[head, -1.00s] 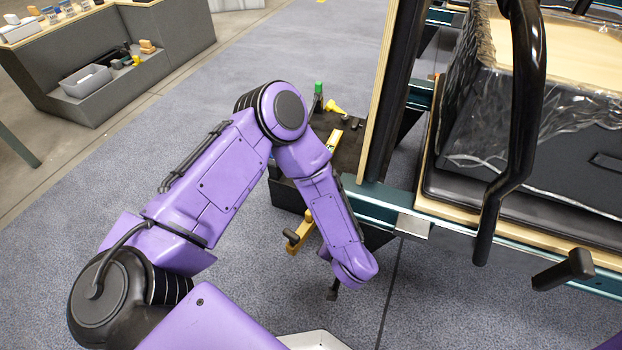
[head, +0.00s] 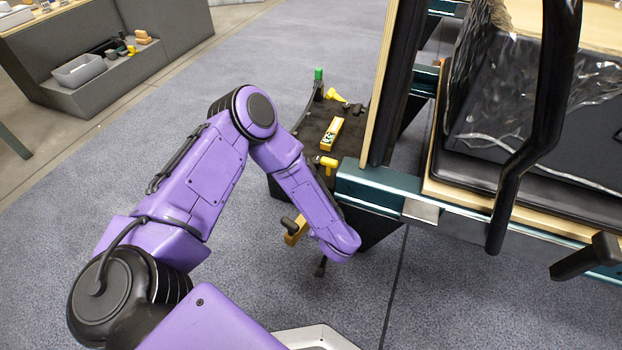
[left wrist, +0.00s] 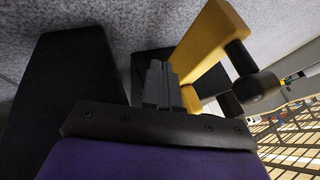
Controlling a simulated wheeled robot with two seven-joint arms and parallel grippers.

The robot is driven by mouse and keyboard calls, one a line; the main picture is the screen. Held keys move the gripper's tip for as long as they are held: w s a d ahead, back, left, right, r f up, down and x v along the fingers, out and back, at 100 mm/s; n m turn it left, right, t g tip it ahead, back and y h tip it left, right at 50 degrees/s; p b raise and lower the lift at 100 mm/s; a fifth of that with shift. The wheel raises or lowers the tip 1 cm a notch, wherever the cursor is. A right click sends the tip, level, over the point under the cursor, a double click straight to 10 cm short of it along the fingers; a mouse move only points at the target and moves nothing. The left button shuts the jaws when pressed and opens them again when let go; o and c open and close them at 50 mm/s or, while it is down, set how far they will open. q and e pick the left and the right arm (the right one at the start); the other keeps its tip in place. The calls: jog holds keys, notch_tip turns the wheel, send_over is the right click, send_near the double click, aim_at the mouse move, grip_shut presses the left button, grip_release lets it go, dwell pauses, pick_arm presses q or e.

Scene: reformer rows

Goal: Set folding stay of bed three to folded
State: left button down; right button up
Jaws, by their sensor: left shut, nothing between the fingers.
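A yellow bar with a black knob (head: 295,230), which looks like the stay's handle, shows low beside the near end of the bed frame (head: 375,188). It is partly behind my left forearm. In the left wrist view, the yellow bar (left wrist: 207,42) slants up to the right, with the black knob (left wrist: 257,92) at its side. My left gripper (left wrist: 158,78) is shut and empty, its grey fingers close beside the bar's lower end. I cannot tell whether they touch. In the head view my left gripper is hidden by the arm. My right gripper is out of view.
A black platform (head: 315,125) holds a green-topped post (head: 318,76), yellow handles (head: 327,163) and a labelled yellow block (head: 332,133). A black curved bar (head: 540,120) rises at the right. Grey floor is open at the left.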

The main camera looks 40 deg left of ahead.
pick_arm(q)
jog(key=a, duration=0.3)
jog(key=shift+s+r+b, duration=0.1)
jog(key=shift+r+b, duration=0.05)
jog(key=shift+b, duration=0.25)
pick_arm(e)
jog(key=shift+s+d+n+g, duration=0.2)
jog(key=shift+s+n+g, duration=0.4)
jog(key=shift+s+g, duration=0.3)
pick_arm(q)
jog(key=shift+a, duration=0.1)
